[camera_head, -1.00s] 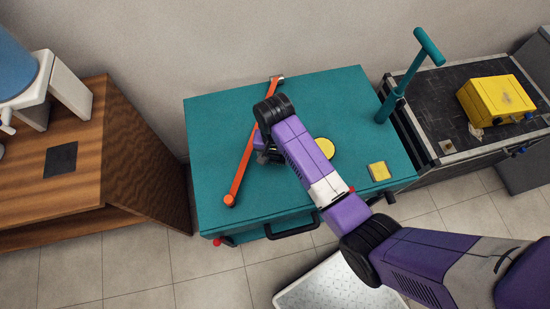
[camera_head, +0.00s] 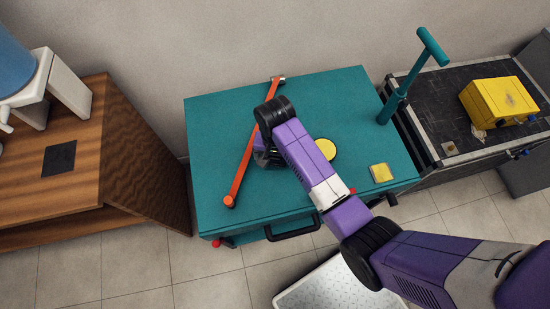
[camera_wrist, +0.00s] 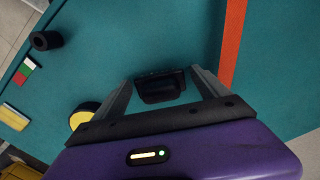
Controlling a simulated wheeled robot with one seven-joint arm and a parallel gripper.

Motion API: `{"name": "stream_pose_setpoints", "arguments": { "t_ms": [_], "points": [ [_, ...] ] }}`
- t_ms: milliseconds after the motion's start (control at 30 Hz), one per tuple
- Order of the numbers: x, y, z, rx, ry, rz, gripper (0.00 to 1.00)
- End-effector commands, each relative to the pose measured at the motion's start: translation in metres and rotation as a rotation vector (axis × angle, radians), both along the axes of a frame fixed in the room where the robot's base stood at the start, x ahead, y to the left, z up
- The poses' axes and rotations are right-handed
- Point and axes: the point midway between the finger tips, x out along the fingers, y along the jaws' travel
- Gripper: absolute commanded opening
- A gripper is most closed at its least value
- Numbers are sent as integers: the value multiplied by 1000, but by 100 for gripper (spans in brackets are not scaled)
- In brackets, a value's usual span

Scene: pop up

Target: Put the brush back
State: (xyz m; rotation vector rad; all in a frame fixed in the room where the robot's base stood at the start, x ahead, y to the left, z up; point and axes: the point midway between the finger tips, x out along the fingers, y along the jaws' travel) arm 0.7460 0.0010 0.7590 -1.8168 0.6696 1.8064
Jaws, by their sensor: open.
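A small dark object, perhaps the brush (camera_wrist: 162,87), lies on the teal top between my fingers in the wrist view. It has a ribbed edge, and I cannot tell if the fingers touch it. My gripper (camera_wrist: 163,80) is open around it, pointing down at the top. In the head view my gripper (camera_head: 262,156) is low over the left-middle of the teal cabinet (camera_head: 225,120), partly hidden by my wrist. No holder for a brush is clearly recognisable.
A long orange bar (camera_head: 243,160) lies beside my gripper. A yellow disc (camera_head: 326,149), a yellow square (camera_head: 381,173) and a black cylinder (camera_wrist: 45,41) are on the top. A teal post (camera_head: 391,100) stands at right. A yellow box (camera_head: 498,102) sits on the black cart.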

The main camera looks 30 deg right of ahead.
Motion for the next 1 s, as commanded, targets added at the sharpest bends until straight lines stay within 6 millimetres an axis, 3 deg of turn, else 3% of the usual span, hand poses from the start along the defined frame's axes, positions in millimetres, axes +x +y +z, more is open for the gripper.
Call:
{"name": "stream_pose_setpoints", "arguments": {
  "t_ms": [167,600,1000],
  "points": [
    [1,0,23,0,-5,0,85],
    [0,0,109,0,-1,0,85],
    [0,0,120,0,0,0,85]
  ]
}}
